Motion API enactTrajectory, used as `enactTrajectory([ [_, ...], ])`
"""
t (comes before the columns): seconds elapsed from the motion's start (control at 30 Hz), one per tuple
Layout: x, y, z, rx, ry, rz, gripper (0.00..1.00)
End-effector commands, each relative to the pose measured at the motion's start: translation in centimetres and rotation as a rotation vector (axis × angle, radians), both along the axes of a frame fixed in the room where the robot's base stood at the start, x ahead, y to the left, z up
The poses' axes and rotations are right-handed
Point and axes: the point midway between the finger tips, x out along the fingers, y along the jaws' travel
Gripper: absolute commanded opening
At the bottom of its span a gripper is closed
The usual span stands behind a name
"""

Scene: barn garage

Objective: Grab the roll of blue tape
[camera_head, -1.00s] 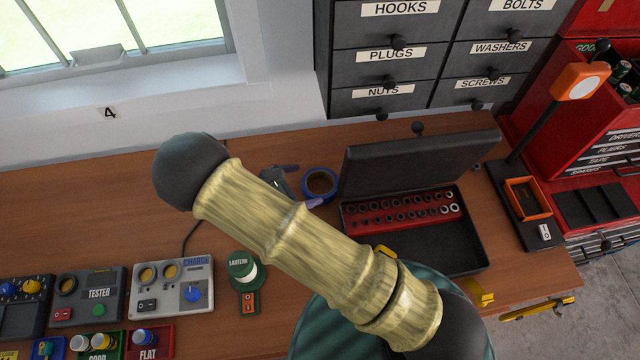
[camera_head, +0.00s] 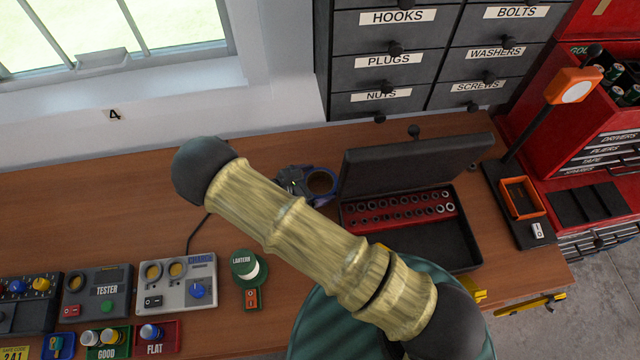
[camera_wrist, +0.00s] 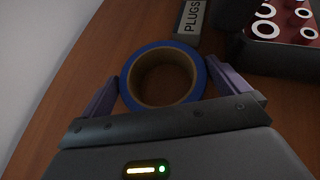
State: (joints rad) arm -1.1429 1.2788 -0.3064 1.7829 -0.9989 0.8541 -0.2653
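The roll of blue tape (camera_head: 336,177) lies flat on the wooden workbench, left of the open socket case. In the wrist view the tape (camera_wrist: 201,78) is a blue ring with a brown core, its near edge close to the gripper's body. My gripper (camera_wrist: 163,70) is open, with one purple finger on each side of the roll. The fingertips are very near its outer edge; I cannot tell whether they touch it. In the head view my gripper (camera_head: 306,182) is at the tape's left side, partly hidden by my arm.
The black socket case (camera_head: 466,225) stands open right of the tape, its lid raised. A lantern device (camera_head: 243,264), a charger (camera_head: 176,284) and a tester (camera_head: 94,296) sit at the front left. Labelled drawers (camera_head: 400,60) hang behind. The back left bench is clear.

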Motion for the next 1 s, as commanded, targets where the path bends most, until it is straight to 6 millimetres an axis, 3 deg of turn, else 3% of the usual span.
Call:
enactTrajectory([
  [0.03, 0.0, 0.0, 0.0, 0.0, 0.0, 0.0, 0.9],
  [0.2, 0.0, 0.0, 0.0, 0.0, 0.0, 0.0, 0.62],
  [0.63, 0.0, 0.1, 0.9, 0.001, -0.002, 0.0, 0.62],
  [1.0, 0.1, 0.0, 6.3, 0.002, -0.003, -0.001, 0.62],
])
